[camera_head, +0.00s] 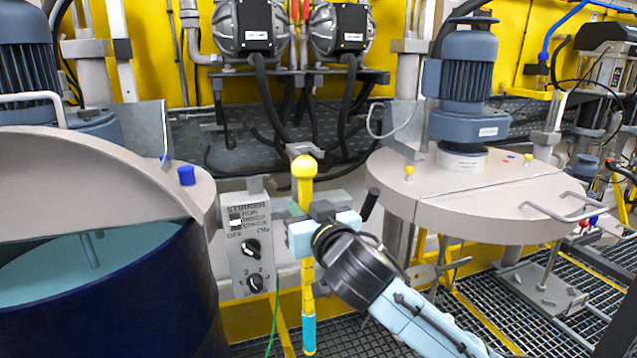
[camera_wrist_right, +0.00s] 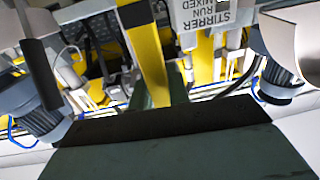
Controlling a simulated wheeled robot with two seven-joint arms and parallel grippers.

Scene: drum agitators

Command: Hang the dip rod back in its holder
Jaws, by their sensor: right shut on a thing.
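The dip rod is a yellow rod with a round yellow knob (camera_head: 304,167) at its top and a light-blue lower end (camera_head: 309,334). It hangs nearly upright, in front of the wall between the two drums. My right gripper (camera_head: 312,226) is shut on the rod's upper part, below the knob. The yellow shaft also shows in the right wrist view (camera_wrist_right: 149,66), rising beyond the dark green block. A grey-green bracket (camera_head: 334,203) with a black handle (camera_head: 370,205) is beside the rod at gripper height. I cannot tell whether it touches the rod. My left gripper is out of view.
A grey stirrer switch box (camera_head: 243,262) stands just left of the rod. An open dark-blue drum (camera_head: 110,300) with a raised lid fills the left. A lidded drum (camera_head: 470,200) with a blue motor (camera_head: 466,75) stands right. Dark grating (camera_head: 350,340) lies below.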

